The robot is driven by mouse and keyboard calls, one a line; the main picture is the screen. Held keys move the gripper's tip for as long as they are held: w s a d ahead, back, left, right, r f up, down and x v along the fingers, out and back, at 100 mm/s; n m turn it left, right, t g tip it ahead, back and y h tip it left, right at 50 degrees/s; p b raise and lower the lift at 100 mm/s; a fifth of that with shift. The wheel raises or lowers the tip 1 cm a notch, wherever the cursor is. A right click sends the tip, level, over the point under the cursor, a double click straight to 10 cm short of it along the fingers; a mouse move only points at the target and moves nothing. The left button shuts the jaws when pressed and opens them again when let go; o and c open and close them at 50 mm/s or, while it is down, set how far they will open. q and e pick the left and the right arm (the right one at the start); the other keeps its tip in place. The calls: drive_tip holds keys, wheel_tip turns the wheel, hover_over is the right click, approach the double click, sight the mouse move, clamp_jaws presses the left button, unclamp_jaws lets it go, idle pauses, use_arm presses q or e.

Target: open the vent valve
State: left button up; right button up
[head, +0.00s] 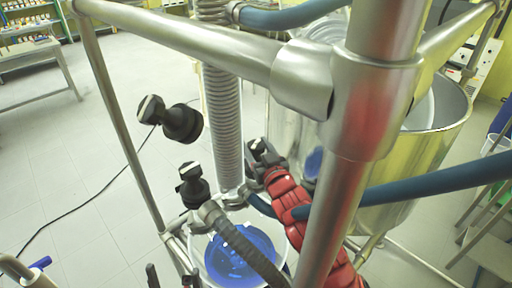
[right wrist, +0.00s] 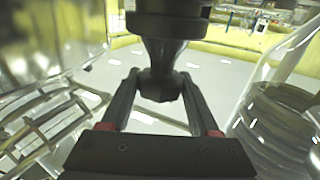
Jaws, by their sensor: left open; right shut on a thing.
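My right gripper (head: 262,166), on the red arm, is shut on a black valve knob (head: 258,147) beside the ribbed glass column. In the right wrist view the two fingers of that gripper (right wrist: 160,88) clasp the narrow lower part of the black knob (right wrist: 168,22). Its wide top is cut off by the picture's upper edge. Two similar black knobs, an upper one (head: 181,123) and a lower one (head: 194,190), stand to the left. I cannot tell by label which is the vent valve. My left gripper (head: 171,279) is open and empty at the bottom edge, partly cut off.
A steel frame (head: 205,42) crosses the foreground, and its thick post hides part of my right arm. A ribbed column (head: 222,125) rises above a glass vessel with blue liquid (head: 240,255). A blue hose (head: 425,190) runs across the right. Open floor (head: 75,175) lies left.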

drive_tip(key=n+g+y+b, duration=0.3)
drive_tip(key=b, duration=0.4)
drive_tip(key=n+g+y+b, duration=0.3)
drive_tip(key=b, duration=0.5)
drive_tip(key=n+g+y+b, duration=0.3)
drive_tip(key=y+b, duration=0.1)
drive_tip(key=b, duration=0.3)
drive_tip(key=shift+f+b, duration=0.4)
drive_tip(key=g, duration=0.1)
drive_tip(key=n+g, duration=0.1)
drive_tip(key=shift+r+g+y+b, duration=0.2)
drive_tip(key=shift+g+y+b, duration=0.1)
drive_tip(key=shift+y+b, duration=0.1)
drive_tip(key=shift+r+n+g, duration=0.15)
drive_tip(key=shift+n+g, duration=0.55)
drive_tip(key=shift+r+n+g+y+p, duration=0.15)
drive_tip(key=shift+n+g+y+p, duration=0.25)
drive_tip(key=shift+n+g+p, duration=0.8)
drive_tip(key=shift+g+p, duration=0.4)
drive_tip(key=shift+g, duration=0.3)
drive_tip(key=o, duration=1.4)
